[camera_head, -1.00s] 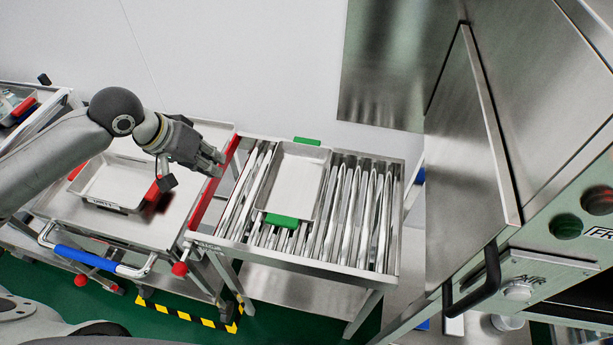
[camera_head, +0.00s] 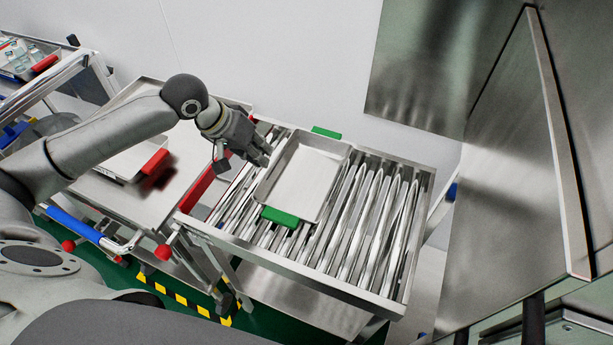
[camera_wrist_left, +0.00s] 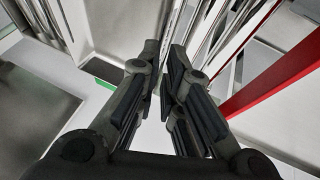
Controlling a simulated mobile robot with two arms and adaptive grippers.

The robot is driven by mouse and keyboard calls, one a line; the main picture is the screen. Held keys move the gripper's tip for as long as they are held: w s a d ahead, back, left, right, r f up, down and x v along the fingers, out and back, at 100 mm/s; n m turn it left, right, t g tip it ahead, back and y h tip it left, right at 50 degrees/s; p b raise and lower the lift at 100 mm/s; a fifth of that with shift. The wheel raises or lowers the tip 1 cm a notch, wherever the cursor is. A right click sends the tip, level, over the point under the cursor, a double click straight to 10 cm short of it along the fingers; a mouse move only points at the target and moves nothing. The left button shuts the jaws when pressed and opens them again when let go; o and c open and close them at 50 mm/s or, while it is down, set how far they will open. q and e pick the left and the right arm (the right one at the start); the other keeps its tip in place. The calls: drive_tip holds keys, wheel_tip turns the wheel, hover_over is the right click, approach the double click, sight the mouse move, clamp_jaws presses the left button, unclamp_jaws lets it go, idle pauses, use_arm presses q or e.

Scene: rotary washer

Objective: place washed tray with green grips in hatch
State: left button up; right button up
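The tray with green grips (camera_head: 303,182) lies on the roller table in the head view. It is empty and light grey, with a green grip at its far end and one at its near end. My left gripper (camera_head: 265,156) is just beside the tray's left edge; I cannot tell whether it touches. In the left wrist view the two fingers (camera_wrist_left: 164,50) stand a narrow gap apart with nothing between them. A green piece (camera_wrist_left: 103,83) shows to their left. My right gripper is not in view. I cannot clearly make out the hatch opening.
The roller table (camera_head: 362,290) has bare rollers right of the tray and a red bar (camera_head: 197,188) at its left. A trolley holds a red-grip tray (camera_head: 122,163). The steel washer (camera_head: 510,160) stands at the right. A rack is at far left.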

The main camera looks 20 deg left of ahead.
sight(273, 164)
use_arm(q)
drive_tip(key=shift+x, duration=0.8)
drive_tip(key=x, duration=0.5)
drive_tip(key=shift+d+f, duration=0.1)
drive_tip(key=shift+f, duration=0.05)
drive_tip(key=shift+s, duration=0.15)
clamp_jaws()
drive_tip(key=shift+r, duration=0.2)
drive_tip(key=shift+r, duration=0.6)
drive_tip(key=s+a+r, duration=0.1)
drive_tip(key=s+r, duration=1)
drive_tip(key=s, duration=0.2)
drive_tip(key=shift+s+a+r+b, duration=0.25)
drive_tip(key=shift+s+a+b, duration=0.05)
drive_tip(key=shift+s+a, duration=0.05)
